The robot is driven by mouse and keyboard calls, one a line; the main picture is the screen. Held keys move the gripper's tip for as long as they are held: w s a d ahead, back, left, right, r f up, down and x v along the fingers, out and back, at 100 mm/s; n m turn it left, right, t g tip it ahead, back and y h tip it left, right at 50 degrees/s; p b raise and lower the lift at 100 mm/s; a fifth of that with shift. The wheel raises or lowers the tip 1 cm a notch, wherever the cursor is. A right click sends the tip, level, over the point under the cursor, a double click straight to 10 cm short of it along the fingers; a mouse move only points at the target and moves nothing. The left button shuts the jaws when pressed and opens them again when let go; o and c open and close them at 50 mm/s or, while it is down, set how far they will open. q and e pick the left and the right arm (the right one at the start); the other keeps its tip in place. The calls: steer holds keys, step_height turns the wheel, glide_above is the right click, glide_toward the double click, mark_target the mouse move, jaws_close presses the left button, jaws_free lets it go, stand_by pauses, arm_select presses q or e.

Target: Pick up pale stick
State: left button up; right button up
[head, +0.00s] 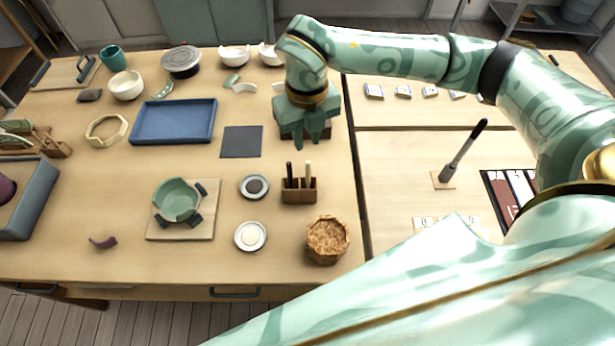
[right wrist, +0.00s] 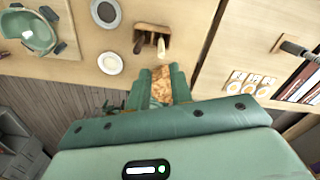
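The pale stick (head: 308,171) stands upright in a small wooden holder (head: 299,195), to the right of a dark stick (head: 289,171). The pale stick also shows in the right wrist view (right wrist: 161,46), just beyond the fingertips. My right gripper (head: 306,140) is above the table, behind the holder in the head view, with its fingers pointing down. In the right wrist view its fingers (right wrist: 161,76) are apart, with nothing between them but the woven basket in the background. My left gripper is not in view.
A woven basket (head: 327,242) stands in front of the holder. Two small round dishes (head: 250,236) lie to its left, near a green bowl (head: 176,201) on a board (head: 205,224). A dark square mat (head: 241,142) and blue tray (head: 174,122) lie farther back.

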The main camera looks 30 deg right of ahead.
mark_target(308, 170)
step_height(308, 170, down, 6)
steer(key=shift+f+b, duration=0.1)
steer(key=shift+b, duration=0.25)
steer(key=f, duration=0.4)
steer(key=shift+s+f+b, duration=0.25)
steer(key=shift+b, duration=0.15)
steer(key=shift+w+f, duration=0.1)
steer(key=shift+f, duration=0.35)
steer(key=shift+c, duration=0.3)
jaws_close()
